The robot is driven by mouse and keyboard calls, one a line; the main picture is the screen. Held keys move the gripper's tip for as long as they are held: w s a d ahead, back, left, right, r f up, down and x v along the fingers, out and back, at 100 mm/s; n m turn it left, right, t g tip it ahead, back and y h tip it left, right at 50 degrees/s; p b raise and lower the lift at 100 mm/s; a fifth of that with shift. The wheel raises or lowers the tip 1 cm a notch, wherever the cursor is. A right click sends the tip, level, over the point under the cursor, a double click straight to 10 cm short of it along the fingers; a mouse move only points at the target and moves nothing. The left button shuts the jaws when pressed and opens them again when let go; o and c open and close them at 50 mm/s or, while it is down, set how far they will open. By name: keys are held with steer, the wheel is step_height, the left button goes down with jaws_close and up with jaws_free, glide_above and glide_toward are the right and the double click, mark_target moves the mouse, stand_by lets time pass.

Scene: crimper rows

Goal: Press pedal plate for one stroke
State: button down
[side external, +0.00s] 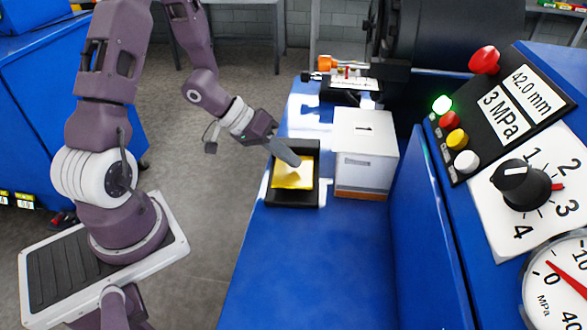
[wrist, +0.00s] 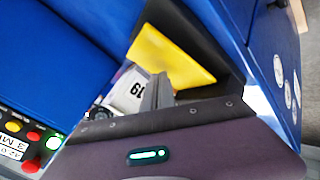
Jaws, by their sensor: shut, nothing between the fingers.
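The yellow pedal plate (side external: 293,174) lies in a black frame (side external: 291,207) on the blue bench. In the side external view my gripper (side external: 296,162) is shut and empty. It reaches down from the left with its fingertips over the back part of the plate. I cannot tell whether they touch it. In the wrist view the pedal plate (wrist: 170,57) shows beyond the shut fingers of my gripper (wrist: 162,78).
A white box (side external: 365,150) stands just right of the black frame. A control panel with a green light (side external: 442,104), a black knob (side external: 520,186) and a gauge (side external: 558,285) is at the right. The blue bench front (side external: 310,270) is clear.

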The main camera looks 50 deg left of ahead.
mark_target(289, 167)
steer(key=shift+r, duration=0.45)
steer(key=shift+w+a+r, duration=0.1)
steer(key=shift+a+r, duration=0.05)
steer(key=shift+r, duration=1.1)
steer(key=shift+w+a+r, duration=0.1)
steer(key=shift+r, duration=1.15)
